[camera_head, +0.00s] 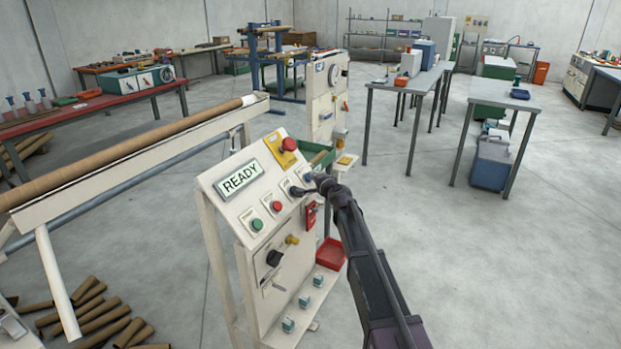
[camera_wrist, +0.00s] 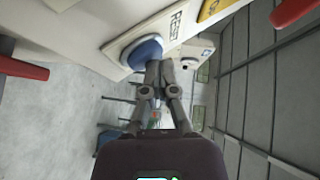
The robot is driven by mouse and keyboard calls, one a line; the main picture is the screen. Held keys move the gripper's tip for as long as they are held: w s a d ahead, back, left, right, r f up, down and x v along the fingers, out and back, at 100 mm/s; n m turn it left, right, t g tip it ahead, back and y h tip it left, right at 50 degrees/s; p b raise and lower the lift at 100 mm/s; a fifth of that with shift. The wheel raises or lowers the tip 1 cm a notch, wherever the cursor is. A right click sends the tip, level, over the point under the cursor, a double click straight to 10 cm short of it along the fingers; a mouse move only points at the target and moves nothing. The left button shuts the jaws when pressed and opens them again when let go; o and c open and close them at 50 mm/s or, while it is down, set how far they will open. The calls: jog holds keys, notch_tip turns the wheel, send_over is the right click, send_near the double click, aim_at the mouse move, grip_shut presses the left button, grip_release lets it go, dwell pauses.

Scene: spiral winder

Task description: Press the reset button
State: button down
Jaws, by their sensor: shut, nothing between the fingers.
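The reset button is a round blue button (camera_wrist: 145,52) on a white plate lettered "RES…" in the wrist view. It sits on the sloped white control panel (camera_head: 222,200), whose display (camera_head: 240,178) reads READY in the head view. My gripper (camera_head: 311,184) is at the right part of this panel. In the wrist view my gripper (camera_wrist: 160,67) is shut and empty, its fingertips at the edge of the blue button. I cannot tell whether they touch it. In the head view my gripper and arm cover part of this button area.
A red mushroom button (camera_head: 289,144) on a yellow plate is at the panel's top. A green button (camera_head: 257,225) and a red button (camera_head: 277,206) are to the left of my gripper. A red tray (camera_head: 330,254) is below.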

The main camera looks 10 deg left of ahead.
jog(key=shift+r, duration=0.1)
jog(key=shift+s+d+r+p, duration=0.2)
jog(key=shift+d+r+p, duration=0.25)
jog(key=shift+d+p, duration=0.1)
dwell(0.3)
jog(key=shift+s+d+r+p, duration=0.25)
jog(key=shift+d+r+p, duration=0.3)
jog(key=shift+d, duration=0.05)
jog(key=shift+s+d+r+p, duration=0.2)
jog(key=shift+d+r+p, duration=0.3)
jog(key=shift+d, duration=0.1)
jog(key=shift+s+d+r+p, duration=0.25)
jog(key=shift+d+r+p, duration=0.3)
jog(key=shift+d, duration=0.05)
jog(key=s+d+f+n+g+h+p, duration=0.2)
jog(key=s+d, duration=0.6)
jog(key=s, duration=0.5)
jog(key=s+d+f+n+g+h+p, duration=0.3)
jog(key=s+d+g, duration=0.4)
jog(key=s, duration=0.7)
jog(key=s+d+f+n+g+h+p, duration=0.2)
jog(key=s+d+f+n+g+h, duration=0.1)
jog(key=s+d, duration=0.8)
jog(key=s+n+g+h, duration=0.1)
jog(key=s+n, duration=0.1)
jog(key=shift+s+f+g+p, duration=0.3)
jog(key=shift+g, duration=0.1)
jog(key=shift+d, duration=0.1)
